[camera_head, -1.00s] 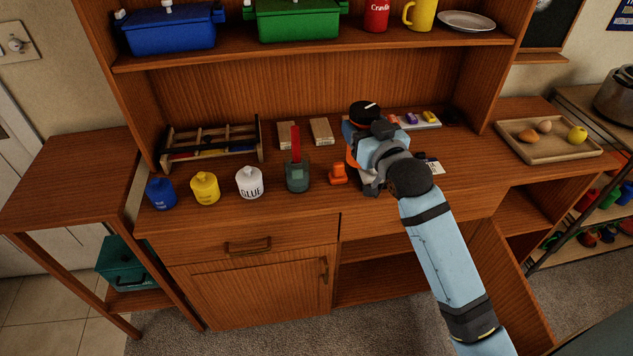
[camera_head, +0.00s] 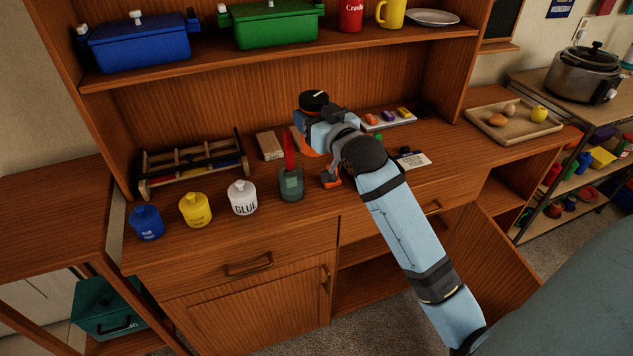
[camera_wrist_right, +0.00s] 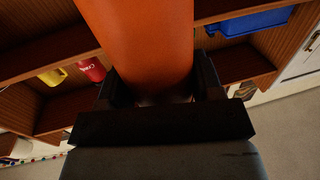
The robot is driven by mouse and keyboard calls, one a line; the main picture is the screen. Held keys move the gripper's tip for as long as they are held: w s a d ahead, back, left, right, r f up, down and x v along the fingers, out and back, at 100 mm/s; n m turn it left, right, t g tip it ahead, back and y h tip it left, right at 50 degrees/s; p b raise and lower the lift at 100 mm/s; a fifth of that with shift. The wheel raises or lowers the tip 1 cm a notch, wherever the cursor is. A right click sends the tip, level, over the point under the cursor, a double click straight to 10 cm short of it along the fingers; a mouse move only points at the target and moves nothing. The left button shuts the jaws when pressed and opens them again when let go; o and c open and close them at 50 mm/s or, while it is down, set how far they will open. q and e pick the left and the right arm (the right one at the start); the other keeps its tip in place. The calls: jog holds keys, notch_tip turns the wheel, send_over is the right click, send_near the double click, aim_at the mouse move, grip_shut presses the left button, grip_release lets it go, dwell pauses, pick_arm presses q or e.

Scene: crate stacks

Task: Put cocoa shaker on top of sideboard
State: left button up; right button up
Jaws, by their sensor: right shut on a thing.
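My right gripper (camera_wrist_right: 155,90) is shut on an orange cylinder (camera_wrist_right: 140,30), which looks like the cocoa shaker. In the head view it shows a black cap (camera_head: 313,98) with a white mark, and my gripper and wrist hide most of its body. It looks roughly upright over the back part of the wooden sideboard's top (camera_head: 225,224). Whether its base touches the top is hidden. My left gripper is not in view.
A green cup with a red item (camera_head: 291,184), a white glue pot (camera_head: 243,198), a yellow pot (camera_head: 195,209) and a blue pot (camera_head: 146,222) line the front. A rack (camera_head: 190,170), wooden block (camera_head: 270,146) and tray of coloured pieces (camera_head: 388,118) stand behind. Bare wood lies along the front edge.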

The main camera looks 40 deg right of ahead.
notch_tip(320, 180, down, 17)
jog(key=shift+f+b, duration=0.2)
jog(key=shift+b, duration=0.4)
jog(key=shift+f, duration=0.2)
jog(key=o, duration=1)
jog(key=shift+r, duration=0.1)
